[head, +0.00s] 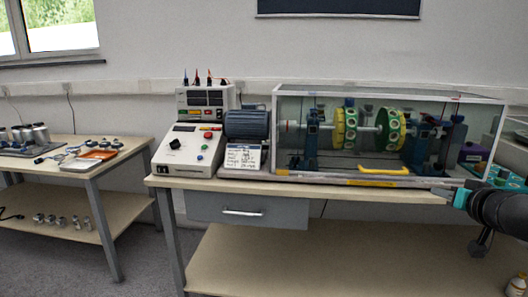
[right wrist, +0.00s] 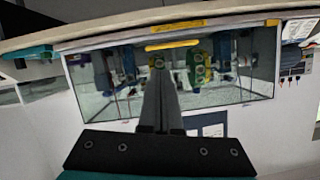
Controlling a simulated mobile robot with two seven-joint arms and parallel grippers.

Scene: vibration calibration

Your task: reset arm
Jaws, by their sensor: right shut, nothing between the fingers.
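My right gripper (head: 440,191) comes in from the right edge in the head view, in front of the right end of the bench. In the right wrist view its fingers (right wrist: 160,85) are together, with nothing between them. The clear-walled test rig (head: 390,93) stands on the bench to the left of and behind this gripper. The rig holds a shaft with two yellow-green discs (head: 390,129), and its yellow handle (head: 383,170) is at the front. The rig appears upside down in the right wrist view, with the handle (right wrist: 172,44) near the top. My left gripper is not in view.
A control unit (head: 187,149) and a blue motor (head: 247,124) stand left of the rig on the bench (head: 300,187). A drawer (head: 247,210) is below. A side table (head: 85,166) at left carries an orange tray (head: 99,154) and small metal parts. Floor shows between the tables.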

